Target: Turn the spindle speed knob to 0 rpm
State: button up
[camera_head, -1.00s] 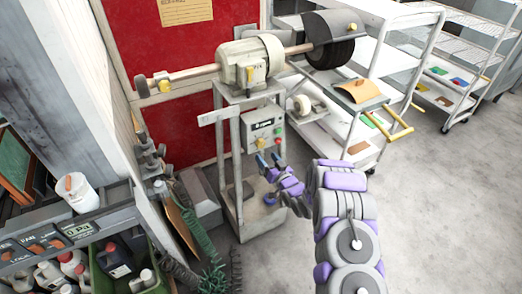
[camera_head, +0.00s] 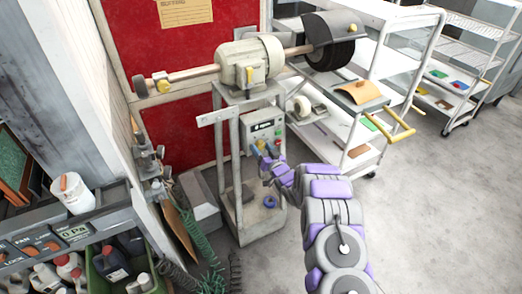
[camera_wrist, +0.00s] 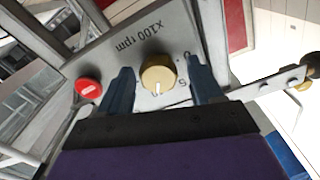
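The spindle speed knob (camera_wrist: 158,74) is a round brass-coloured knob with a white pointer mark, on a grey control panel (camera_wrist: 120,50) labelled "x100 rpm". The label appears upside down in the wrist view. The pointer mark faces the bottom of that view, near a 5 on the scale. My gripper (camera_wrist: 160,83) is open, with one blue finger on each side of the knob and visible gaps between. In the head view my gripper (camera_head: 267,152) is at the front of the panel box (camera_head: 264,127) and partly hides its controls. A small display sits above them.
A red button (camera_wrist: 88,88) is beside the left finger in the wrist view. The buffing machine (camera_head: 250,62) with its shaft and black wheel is above the panel. A white shelf cart (camera_head: 350,140) stands right of it. Open floor lies at right.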

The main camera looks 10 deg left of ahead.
jog(key=shift+d+r, duration=0.1)
jog(key=shift+d, duration=0.55)
jog(key=shift+c, duration=1.4)
jog(key=shift+a, duration=0.15)
jog(key=c, duration=0.3)
jog(key=shift+a, duration=0.4)
jog(key=c, duration=0.3)
jog(key=shift+d, duration=0.1)
jog(key=shift+c, duration=0.2)
jog(key=shift+f, duration=0.2)
